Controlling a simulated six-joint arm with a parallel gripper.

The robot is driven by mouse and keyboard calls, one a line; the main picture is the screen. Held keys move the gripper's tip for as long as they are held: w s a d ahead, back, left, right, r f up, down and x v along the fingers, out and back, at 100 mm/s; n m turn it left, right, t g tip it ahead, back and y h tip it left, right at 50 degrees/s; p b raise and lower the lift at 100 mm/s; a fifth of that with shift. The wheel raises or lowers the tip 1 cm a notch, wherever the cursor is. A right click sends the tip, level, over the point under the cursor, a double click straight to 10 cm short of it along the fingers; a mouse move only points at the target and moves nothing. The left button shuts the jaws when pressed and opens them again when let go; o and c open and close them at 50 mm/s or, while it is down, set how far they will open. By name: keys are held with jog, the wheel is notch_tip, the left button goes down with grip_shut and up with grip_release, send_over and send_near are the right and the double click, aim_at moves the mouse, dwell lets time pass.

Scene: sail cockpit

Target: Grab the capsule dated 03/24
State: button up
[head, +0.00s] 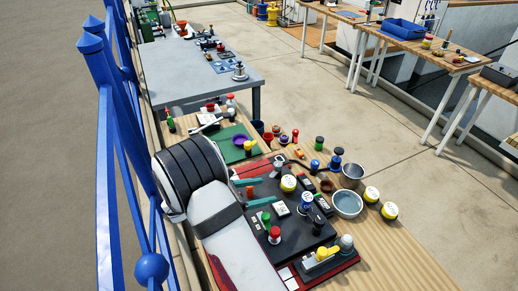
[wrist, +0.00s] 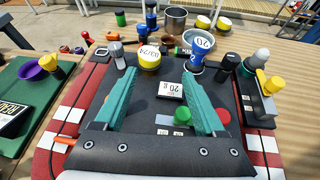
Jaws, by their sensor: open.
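The capsule dated 03/24 (wrist: 149,60) is a short yellow cylinder with a white printed face. It stands on the dark panel, ahead and slightly left of my gripper in the wrist view. A yellow capsule with a pale top (head: 288,184) stands there in the head view, its print too small to read. My gripper (wrist: 160,80) has two teal fingers, spread apart with nothing held. In the head view my gripper (head: 262,191) is over the panel, short of that capsule. Two similar yellow capsules (head: 371,194) (head: 390,211) stand right of the bowls.
A blue piece with a white labelled top (wrist: 201,50) stands right of the dated capsule. A white card (wrist: 170,89) and a green knob (wrist: 182,116) lie between the finger lines. A metal cup (head: 352,172) and bowl (head: 347,204) stand beyond. A blue railing (head: 104,150) runs left.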

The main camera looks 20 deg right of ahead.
aim_at(295, 180)
jog(key=shift+w+d+f+n+t, duration=0.2)
jog(key=shift+w+d+f+n, duration=0.1)
jog(key=shift+w+f+n, duration=0.2)
jog(key=shift+w+d+f+n+t, duration=0.2)
jog(key=shift+w+d+f+n, duration=0.15)
jog(key=shift+f, duration=0.2)
jog(key=x, duration=1.4)
jog(key=shift+r, duration=0.15)
grip_shut()
jog(key=shift+r, duration=0.15)
